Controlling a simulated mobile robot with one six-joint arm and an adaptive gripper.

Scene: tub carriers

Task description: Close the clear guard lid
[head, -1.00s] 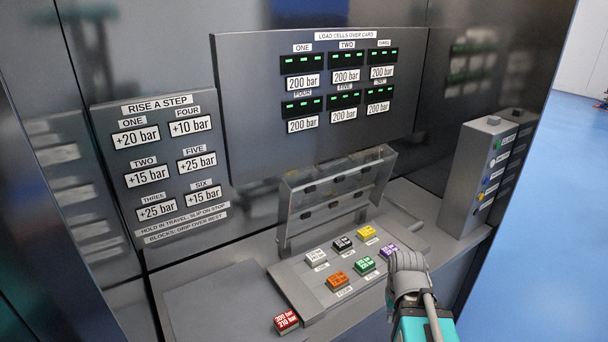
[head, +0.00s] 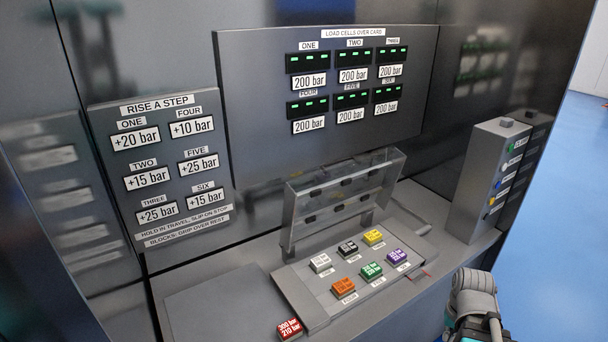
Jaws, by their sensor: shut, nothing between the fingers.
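The clear guard lid (head: 342,201) stands raised and nearly upright at the back of the sloped grey button panel (head: 310,308). It is a see-through frame with several dark oval marks. Below it, the colored blocks are uncovered: white (head: 320,262), black (head: 347,248), yellow (head: 373,237), orange (head: 343,286), green (head: 370,271) and purple (head: 398,257). Part of my arm shows at the bottom right, to the right of the panel and apart from the lid. My gripper's fingers are not visible.
A red block (head: 289,328) sits at the panel's front left corner. A grey box with colored buttons (head: 491,178) stands at the right. Label boards (head: 160,165) and a display board (head: 325,85) stand behind. The flat counter (head: 215,300) at left is clear.

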